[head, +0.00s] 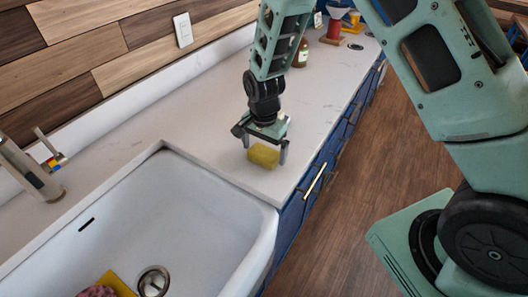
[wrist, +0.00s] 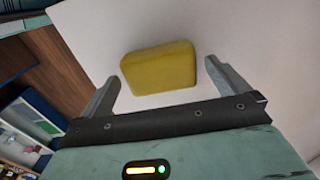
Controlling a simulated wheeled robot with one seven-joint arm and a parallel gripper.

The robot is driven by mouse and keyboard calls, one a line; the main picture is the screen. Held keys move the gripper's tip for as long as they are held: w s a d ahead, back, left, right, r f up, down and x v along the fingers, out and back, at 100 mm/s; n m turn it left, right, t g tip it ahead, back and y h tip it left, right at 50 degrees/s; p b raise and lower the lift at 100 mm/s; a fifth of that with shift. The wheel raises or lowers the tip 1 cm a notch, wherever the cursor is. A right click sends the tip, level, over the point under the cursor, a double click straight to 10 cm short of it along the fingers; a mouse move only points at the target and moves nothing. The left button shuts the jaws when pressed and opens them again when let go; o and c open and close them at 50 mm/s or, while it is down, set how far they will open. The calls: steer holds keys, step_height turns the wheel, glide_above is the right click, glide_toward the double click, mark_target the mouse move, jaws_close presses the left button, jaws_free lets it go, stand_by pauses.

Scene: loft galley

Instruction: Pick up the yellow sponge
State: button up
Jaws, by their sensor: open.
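The yellow sponge (head: 264,156) lies on the white counter (head: 190,125), a little beyond the sink's right corner and close to the counter's front edge. My gripper (head: 264,150) is open and points down, with its fingers on either side of the sponge in the head view. In the wrist view the sponge (wrist: 159,68) sits between the two spread fingers of my gripper (wrist: 163,82), nearer the fingertips. A gap shows on each side, so neither finger visibly touches it. I cannot tell the exact height of the fingertips above the counter.
The white sink (head: 165,215) is at the lower left, with a yellow item (head: 117,285) and a pinkish item (head: 97,291) in it. A faucet (head: 30,170) stands at the left. A brown bottle (head: 301,53) and a red item (head: 334,30) stand farther back. Blue cabinets (head: 290,219) lie below the counter edge.

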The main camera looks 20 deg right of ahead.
mark_target(265, 152)
steer(key=shift+f, duration=0.85)
steer(key=c, duration=0.9)
steer(key=shift+r, duration=0.1)
step_height(265, 152, up, 10)
steer(key=shift+f+b, duration=0.2)
steer(key=shift+b, duration=0.95)
steer(key=shift+r, duration=0.15)
steer(key=shift+o, duration=0.2)
steer(key=shift+s, duration=0.1)
